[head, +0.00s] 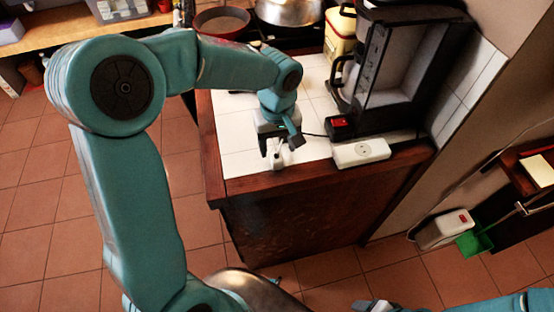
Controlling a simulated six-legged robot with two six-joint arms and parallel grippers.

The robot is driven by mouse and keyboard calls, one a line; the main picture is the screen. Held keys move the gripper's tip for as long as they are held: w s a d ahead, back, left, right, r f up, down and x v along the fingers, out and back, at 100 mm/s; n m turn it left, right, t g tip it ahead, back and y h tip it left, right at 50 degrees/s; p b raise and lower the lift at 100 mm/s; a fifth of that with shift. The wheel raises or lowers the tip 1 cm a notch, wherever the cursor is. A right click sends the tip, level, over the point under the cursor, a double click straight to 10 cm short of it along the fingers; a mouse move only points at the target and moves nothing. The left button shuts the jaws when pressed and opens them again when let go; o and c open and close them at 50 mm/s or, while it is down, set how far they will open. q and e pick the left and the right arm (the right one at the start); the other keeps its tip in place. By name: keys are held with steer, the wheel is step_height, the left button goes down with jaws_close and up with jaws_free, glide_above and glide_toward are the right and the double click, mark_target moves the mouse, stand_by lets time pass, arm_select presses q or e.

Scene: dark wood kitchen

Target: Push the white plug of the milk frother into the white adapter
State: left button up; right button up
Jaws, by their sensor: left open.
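The white plug (279,159) is on the white tiled counter, near its front edge. My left gripper (279,146) is over it, pointing down, with its dark fingers open around or just above the plug; I cannot tell whether they touch it. The white adapter (361,152), a block with a round socket on its face, lies to the right of the plug, apart from it, at the counter's front edge. A thin dark cable runs right from near the gripper. I cannot make out the milk frother clearly. My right gripper (374,306) shows only partly at the bottom edge.
A black coffee machine (398,70) stands behind the adapter, with a red switch (340,123) at its base. A yellow canister (340,35) and pots on the stove (222,21) are farther back. Tiles left of the gripper are clear. The counter has a wooden edge (290,180).

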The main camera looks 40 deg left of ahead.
mark_target(277, 157)
arm_select(q)
steer(key=shift+s+a+f, duration=0.1)
steer(key=shift+f, duration=0.05)
step_height(277, 157, down, 5)
steer(key=shift+r+p, duration=0.1)
steer(key=shift+p, duration=0.25)
steer(key=c, duration=1)
